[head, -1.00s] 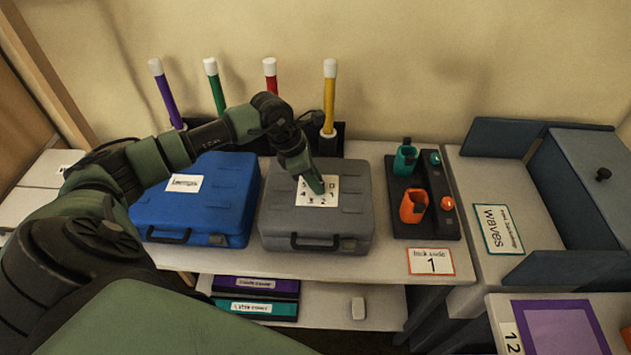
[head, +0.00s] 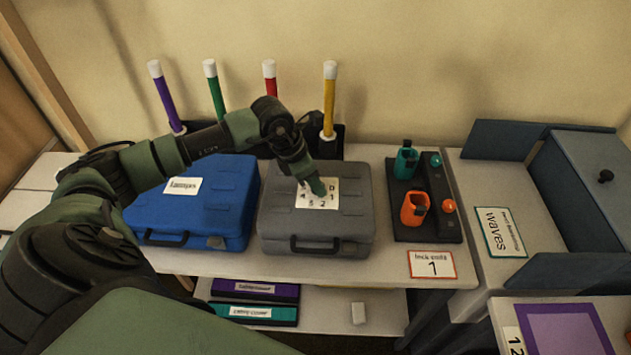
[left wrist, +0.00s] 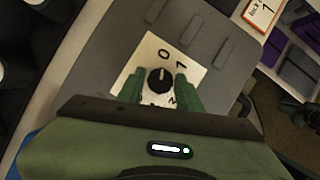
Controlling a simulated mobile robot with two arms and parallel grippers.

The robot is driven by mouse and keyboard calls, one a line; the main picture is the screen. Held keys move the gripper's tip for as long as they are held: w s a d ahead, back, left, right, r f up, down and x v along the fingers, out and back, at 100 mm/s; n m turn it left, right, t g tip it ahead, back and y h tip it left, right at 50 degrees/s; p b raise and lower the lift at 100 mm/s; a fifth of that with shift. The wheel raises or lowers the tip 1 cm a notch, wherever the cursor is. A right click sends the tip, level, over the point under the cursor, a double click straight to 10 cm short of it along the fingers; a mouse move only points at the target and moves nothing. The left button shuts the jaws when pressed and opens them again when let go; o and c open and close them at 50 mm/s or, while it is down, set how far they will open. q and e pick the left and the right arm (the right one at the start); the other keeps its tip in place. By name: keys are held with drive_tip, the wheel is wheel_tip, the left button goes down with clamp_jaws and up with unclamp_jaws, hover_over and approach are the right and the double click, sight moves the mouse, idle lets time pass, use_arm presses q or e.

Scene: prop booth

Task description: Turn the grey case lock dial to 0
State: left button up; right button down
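The grey case (head: 275,215) lies shut on the table, its handle facing me. A white dial card (head: 330,204) with digits around it is on its lid, and also shows in the left wrist view (left wrist: 192,72). The black lock dial (left wrist: 159,80) is at the card's middle. A pale mark on it seems to point up towards the 0, but is too small to be sure. My left gripper (left wrist: 159,92) is open, with one green finger on each side of the dial; contact cannot be told. In the head view my left gripper (head: 317,188) hides the dial. My right gripper is out of view.
A blue case (head: 215,205) is left of the grey one. Several coloured sticks (head: 329,98) stand behind. An orange holder (head: 413,208) and teal holder (head: 404,160) are right. A card (head: 432,265) reads "lock code 1". A grey-blue box (head: 595,180) stands far right.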

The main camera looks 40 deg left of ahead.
use_arm(q)
drive_tip(key=shift+o, duration=0.8)
drive_tip(key=b+v, duration=0.2)
drive_tip(key=v, duration=0.5)
drive_tip(key=shift+r, duration=0.4)
drive_tip(key=shift+s+a, duration=0.1)
drive_tip(key=shift+a, duration=0.05)
